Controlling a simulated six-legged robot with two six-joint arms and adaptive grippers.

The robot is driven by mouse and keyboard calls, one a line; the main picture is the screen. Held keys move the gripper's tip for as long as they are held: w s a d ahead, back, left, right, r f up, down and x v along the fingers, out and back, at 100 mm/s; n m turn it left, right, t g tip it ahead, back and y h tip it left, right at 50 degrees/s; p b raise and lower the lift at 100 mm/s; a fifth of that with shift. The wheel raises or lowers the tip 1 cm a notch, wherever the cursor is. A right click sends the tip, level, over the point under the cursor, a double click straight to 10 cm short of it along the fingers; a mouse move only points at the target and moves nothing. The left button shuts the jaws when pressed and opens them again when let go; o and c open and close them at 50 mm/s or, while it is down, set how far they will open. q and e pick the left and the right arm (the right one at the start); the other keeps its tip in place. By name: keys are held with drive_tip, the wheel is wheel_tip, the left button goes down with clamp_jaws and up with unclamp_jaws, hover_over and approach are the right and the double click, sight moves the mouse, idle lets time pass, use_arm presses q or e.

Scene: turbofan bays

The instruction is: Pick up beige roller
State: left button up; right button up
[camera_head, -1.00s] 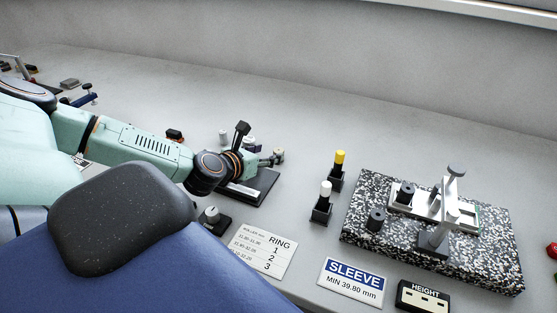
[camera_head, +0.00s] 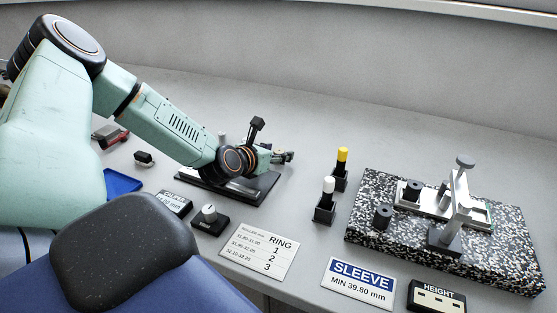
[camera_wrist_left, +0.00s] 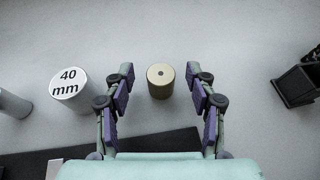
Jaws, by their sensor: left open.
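The beige roller (camera_wrist_left: 160,80) stands upright in the left wrist view, with its round top and small centre hole facing the camera. My left gripper (camera_wrist_left: 160,73) is open, with one finger on each side of the roller and a visible gap on both sides. In the head view the left gripper (camera_head: 285,157) is small and sits at the right end of the black stand; the roller cannot be made out clearly there. I cannot tell how far the fingertips are above or beside the roller in height. My right gripper is not in view.
A white "40 mm" cylinder (camera_wrist_left: 70,88) stands left of the roller. A grey cylinder (camera_wrist_left: 12,103) is farther left. A black holder (camera_wrist_left: 297,85) is at the right. In the head view, yellow-topped (camera_head: 341,165) and white-topped (camera_head: 328,195) pins stand left of the speckled plate (camera_head: 400,245).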

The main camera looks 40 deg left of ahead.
use_arm(q)
drive_tip(key=shift+w+f, duration=0.1)
drive_tip(key=shift+w, duration=0.1)
drive_tip(key=shift+s+d+r, duration=0.1)
drive_tip(key=shift+s+r, duration=0.05)
drive_tip(key=shift+r, duration=0.05)
drive_tip(key=c, duration=0.4)
drive_tip(key=shift+f, duration=0.15)
drive_tip(key=c, duration=0.4)
clamp_jaws()
